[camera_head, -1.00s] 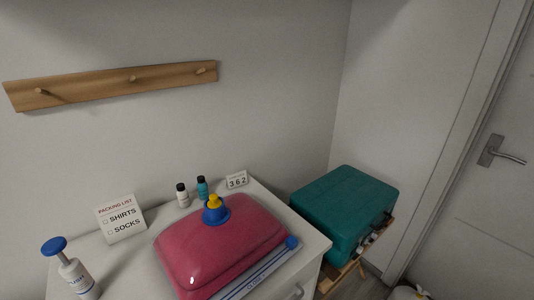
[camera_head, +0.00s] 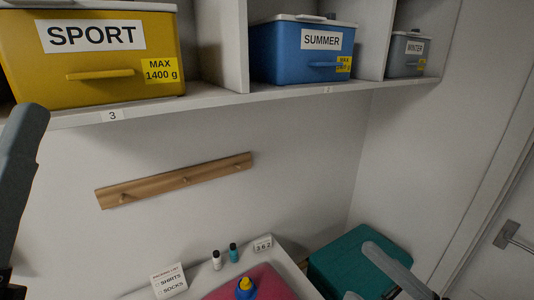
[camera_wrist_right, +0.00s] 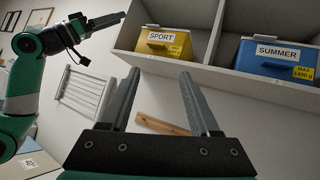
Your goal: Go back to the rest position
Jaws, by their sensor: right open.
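My right gripper (camera_wrist_right: 160,73) is open and empty in the right wrist view, its two grey fingers apart with the wall and shelf beyond. In the head view its fingers (camera_head: 373,270) show at the lower right, in front of the teal box. My left gripper (camera_wrist_right: 108,20) shows at the upper left of the right wrist view, at the end of my green arm, raised in free air. A grey part of it stands at the left edge of the head view. Its jaw gap is not clear, and I see nothing held in it.
A shelf (camera_head: 225,102) above holds a yellow SPORT box (camera_head: 95,90), a blue SUMMER box (camera_head: 280,60) and a grey WINTER box (camera_head: 402,66). A peg rail (camera_head: 175,182) is on the wall. Below are a red bundle (camera_head: 275,285), two small bottles and a teal box (camera_head: 345,250).

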